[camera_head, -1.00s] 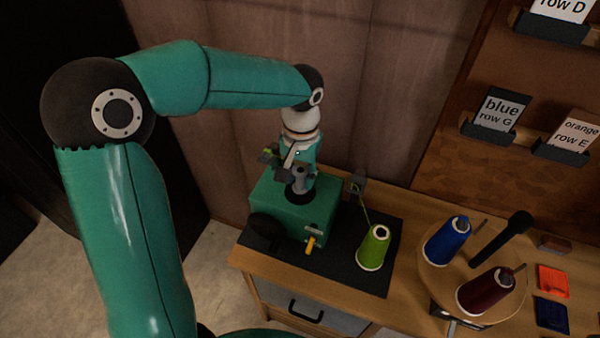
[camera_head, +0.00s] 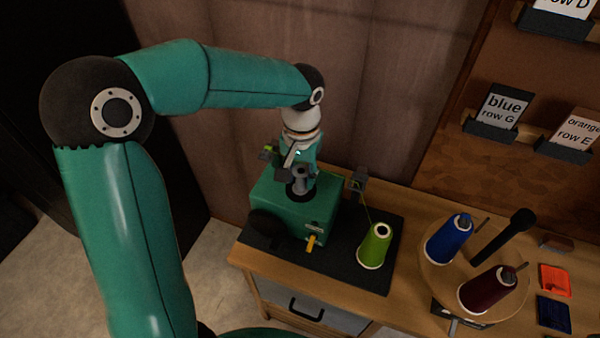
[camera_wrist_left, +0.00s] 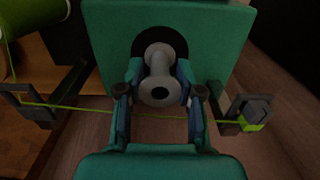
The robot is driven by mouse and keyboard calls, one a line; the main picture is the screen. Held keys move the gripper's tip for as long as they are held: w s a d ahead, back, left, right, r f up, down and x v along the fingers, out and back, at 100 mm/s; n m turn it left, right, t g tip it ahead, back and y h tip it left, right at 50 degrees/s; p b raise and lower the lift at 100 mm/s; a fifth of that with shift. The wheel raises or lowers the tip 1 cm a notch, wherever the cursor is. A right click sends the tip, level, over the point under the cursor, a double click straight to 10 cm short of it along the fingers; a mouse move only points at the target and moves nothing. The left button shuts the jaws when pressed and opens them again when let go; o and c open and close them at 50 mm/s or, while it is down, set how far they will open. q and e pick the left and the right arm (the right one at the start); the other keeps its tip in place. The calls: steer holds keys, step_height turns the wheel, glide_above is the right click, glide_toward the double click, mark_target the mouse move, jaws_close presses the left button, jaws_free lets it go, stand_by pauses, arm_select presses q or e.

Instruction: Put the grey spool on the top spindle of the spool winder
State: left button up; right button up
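The small grey spool (camera_wrist_left: 158,72) is between the two fingertips of my left gripper (camera_wrist_left: 158,82) in the left wrist view, with its open bore facing the camera. The fingers look closed against its sides. Behind it is a dark round disc (camera_wrist_left: 178,42) on the green body of the spool winder (camera_wrist_left: 220,50). In the head view the grey spool (camera_head: 301,175) stands upright over the top of the winder (camera_head: 272,200), below my left wrist. The spindle is hidden, and I cannot tell how far the spool sits on it. My right gripper is out of view.
A green thread (camera_wrist_left: 90,108) runs from the green cone (camera_head: 375,246) past guides on both sides of the winder. A yellow lever (camera_head: 311,243) is on its front. Blue (camera_head: 447,240) and dark red (camera_head: 488,290) cones stand on a round stand at right.

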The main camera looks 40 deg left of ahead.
arm_select(q)
steer(key=o, duration=0.4)
